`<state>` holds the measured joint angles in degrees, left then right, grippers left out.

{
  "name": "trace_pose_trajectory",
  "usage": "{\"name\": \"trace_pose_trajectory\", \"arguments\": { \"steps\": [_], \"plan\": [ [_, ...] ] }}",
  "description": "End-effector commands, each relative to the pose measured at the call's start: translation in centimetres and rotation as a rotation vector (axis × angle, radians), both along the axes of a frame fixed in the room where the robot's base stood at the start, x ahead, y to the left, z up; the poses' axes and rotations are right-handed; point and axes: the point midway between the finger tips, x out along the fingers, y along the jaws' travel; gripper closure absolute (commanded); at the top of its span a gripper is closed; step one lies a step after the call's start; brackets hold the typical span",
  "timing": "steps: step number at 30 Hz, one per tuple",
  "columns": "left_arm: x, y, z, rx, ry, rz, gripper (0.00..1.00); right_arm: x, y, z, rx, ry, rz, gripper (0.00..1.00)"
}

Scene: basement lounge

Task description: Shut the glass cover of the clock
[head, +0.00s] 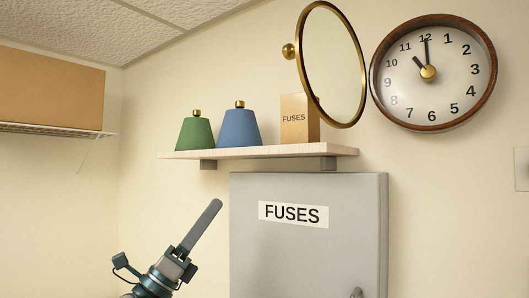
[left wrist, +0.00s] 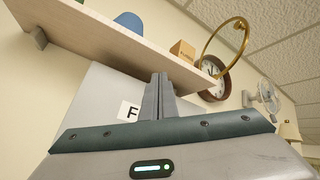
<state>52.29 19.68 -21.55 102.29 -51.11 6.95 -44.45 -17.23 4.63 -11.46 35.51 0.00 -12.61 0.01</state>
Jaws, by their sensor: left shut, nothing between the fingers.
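The wall clock (head: 432,72) has a dark wooden rim and a white face with numerals and black hands. Its round glass cover (head: 331,65), in a brass ring with a brass knob (head: 289,51) on the left, stands swung open to the clock's left. The clock (left wrist: 214,77) and the cover's brass ring also show in the left wrist view, beyond the shelf's end. My right gripper is not in view.
A wall shelf (head: 250,153) holds a green shade (head: 195,134), a blue shade (head: 239,128) and a cardboard fuse box (head: 299,118) close to the open cover. A grey fuse cabinet (head: 308,250) is below. A fan (left wrist: 263,92) and a lamp stand further right.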

Motion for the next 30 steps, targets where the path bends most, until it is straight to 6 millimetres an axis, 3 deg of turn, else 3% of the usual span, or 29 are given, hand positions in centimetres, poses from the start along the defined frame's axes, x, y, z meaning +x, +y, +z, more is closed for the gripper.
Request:
{"name": "trace_pose_trajectory", "arguments": {
  "steps": [1,6,16,23,30],
  "plan": [
    [-0.9,-0.7,2.6,0.068,-0.080,0.021,1.00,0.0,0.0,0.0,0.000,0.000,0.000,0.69],
    [-3.9,-3.4,8.7,0.313,-0.337,0.104,1.00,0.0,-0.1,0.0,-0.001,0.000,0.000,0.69],
    [-8.8,-6.3,17.6,0.782,-0.787,0.326,1.00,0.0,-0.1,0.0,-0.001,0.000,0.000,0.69],
    [-11.4,-5.5,22.9,1.109,-1.039,0.518,1.00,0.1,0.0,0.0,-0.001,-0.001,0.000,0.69],
    [-13.9,-2.4,27.9,1.416,-1.204,0.708,1.00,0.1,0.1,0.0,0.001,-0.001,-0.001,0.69]
  ]
}}
